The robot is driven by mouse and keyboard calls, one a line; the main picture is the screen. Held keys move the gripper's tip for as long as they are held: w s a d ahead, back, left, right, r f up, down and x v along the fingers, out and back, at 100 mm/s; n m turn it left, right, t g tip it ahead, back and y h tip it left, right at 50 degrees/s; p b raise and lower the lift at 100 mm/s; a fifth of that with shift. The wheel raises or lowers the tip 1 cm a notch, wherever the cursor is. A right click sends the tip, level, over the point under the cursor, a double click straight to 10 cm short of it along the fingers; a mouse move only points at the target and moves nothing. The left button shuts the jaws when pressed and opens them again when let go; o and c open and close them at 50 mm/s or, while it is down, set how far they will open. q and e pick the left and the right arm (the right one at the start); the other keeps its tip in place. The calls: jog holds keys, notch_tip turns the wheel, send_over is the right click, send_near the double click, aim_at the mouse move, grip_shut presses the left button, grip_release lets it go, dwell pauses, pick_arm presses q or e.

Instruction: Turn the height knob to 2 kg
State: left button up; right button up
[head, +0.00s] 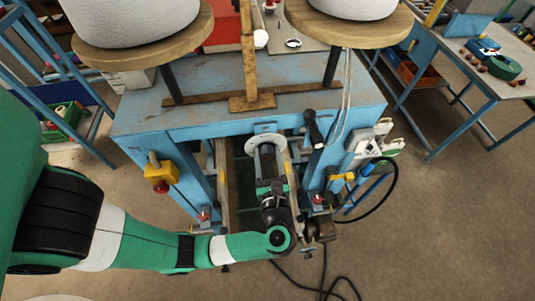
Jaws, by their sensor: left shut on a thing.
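My left arm comes in from the left, and its gripper (270,180) is at the front of the blue machine (230,85). It points at a pale round disc (266,150) below the machine's top. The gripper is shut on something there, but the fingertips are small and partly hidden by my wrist. I cannot make out a scale or a 2 kg mark. My right gripper is not in view.
Two round wooden platforms bearing white sacks stand above the machine top. A yellow box (160,172) is on the left leg. A black handle (313,128) hangs at the front right. Cables lie on the floor. A blue workbench (470,75) stands at right.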

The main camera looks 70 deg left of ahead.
pick_arm(q)
jog(key=shift+m, duration=0.4)
jog(key=shift+r+m, duration=0.1)
jog(key=shift+m, duration=0.8)
jog(key=m+p, duration=0.1)
jog(key=m, duration=0.1)
jog(key=shift+m, duration=0.3)
jog(key=m+p, duration=0.1)
jog(key=m, duration=0.3)
jog(key=shift+m+p, duration=0.6)
jog(key=shift+m, duration=0.6)
jog(key=o, duration=1.4)
